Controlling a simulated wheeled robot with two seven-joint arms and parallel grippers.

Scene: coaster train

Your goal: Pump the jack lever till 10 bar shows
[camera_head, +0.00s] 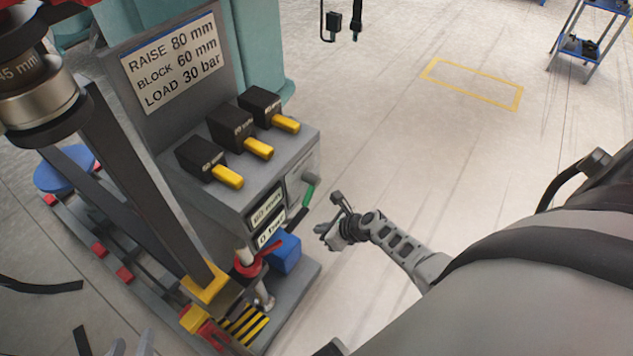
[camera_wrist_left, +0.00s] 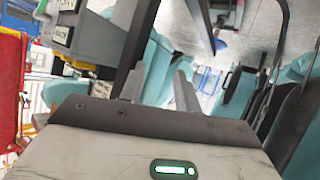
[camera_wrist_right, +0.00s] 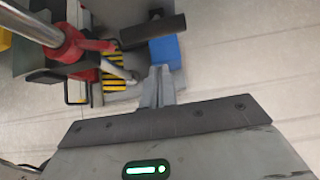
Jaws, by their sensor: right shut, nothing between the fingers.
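A sign (camera_head: 172,62) reads RAISE 80 mm, BLOCK 60 mm, LOAD 30 bar. Black blocks with yellow tabs (camera_head: 232,128) stand on the console. A red fitting (camera_head: 249,266) is near the blue box. Floor right of the console is clear, with a yellow outline (camera_head: 470,83).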

